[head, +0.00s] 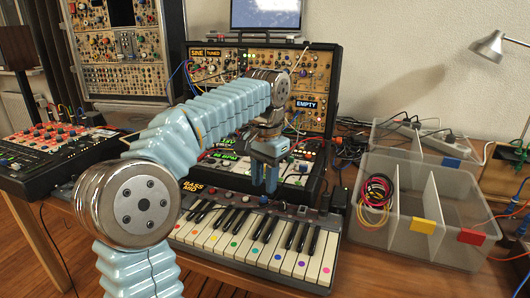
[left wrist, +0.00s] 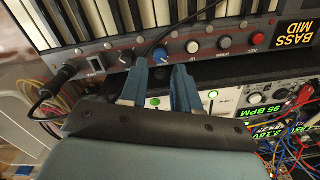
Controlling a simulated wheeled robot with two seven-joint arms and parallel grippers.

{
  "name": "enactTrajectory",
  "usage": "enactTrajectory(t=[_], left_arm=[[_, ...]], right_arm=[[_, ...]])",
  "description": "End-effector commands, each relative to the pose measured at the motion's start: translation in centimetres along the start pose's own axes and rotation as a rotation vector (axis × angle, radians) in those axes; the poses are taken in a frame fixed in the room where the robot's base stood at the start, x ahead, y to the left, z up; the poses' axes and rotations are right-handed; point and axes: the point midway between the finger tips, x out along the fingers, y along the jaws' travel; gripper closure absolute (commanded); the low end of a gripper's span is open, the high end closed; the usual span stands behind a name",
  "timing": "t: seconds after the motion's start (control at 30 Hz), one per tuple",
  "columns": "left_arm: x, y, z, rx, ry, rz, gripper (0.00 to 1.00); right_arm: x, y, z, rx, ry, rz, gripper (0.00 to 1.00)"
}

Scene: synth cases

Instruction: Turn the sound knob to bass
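The keyboard synth (head: 330,232) lies on the desk with a small display (head: 205,188) showing "BASS MID" in yellow. The display also shows in the left wrist view (left wrist: 293,33). My left gripper (head: 264,192) points down at this panel. In the left wrist view its fingers (left wrist: 161,70) are apart, near the blue-marked knob; contact cannot be told. My right gripper is not in view.
A modular synth case (head: 318,75) stands behind the keyboard. A mixer (head: 50,150) is at left. A clear divided bin (head: 405,215) with cables stands at right. A cable plug (left wrist: 68,72) sits in the panel near the knobs.

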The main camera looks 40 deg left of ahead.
Motion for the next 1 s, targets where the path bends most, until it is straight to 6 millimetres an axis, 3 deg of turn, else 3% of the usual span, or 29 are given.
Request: enactTrajectory(t=[0.2,0.4,0.6,1.0], left_arm=[[-5.6,0.0,-0.2,0.001,0.004,-0.001,0.69],[-8.5,0.0,-0.1,0.001,0.001,0.0,0.69],[-9.6,0.0,0.0,0.0,0.002,0.0,0.69],[-9.6,0.0,0.0,0.0,0.001,0.0,0.69]], right_arm=[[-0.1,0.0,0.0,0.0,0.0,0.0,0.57],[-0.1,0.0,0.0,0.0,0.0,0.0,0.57],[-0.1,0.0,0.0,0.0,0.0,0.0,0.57],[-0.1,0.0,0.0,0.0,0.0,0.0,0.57]])
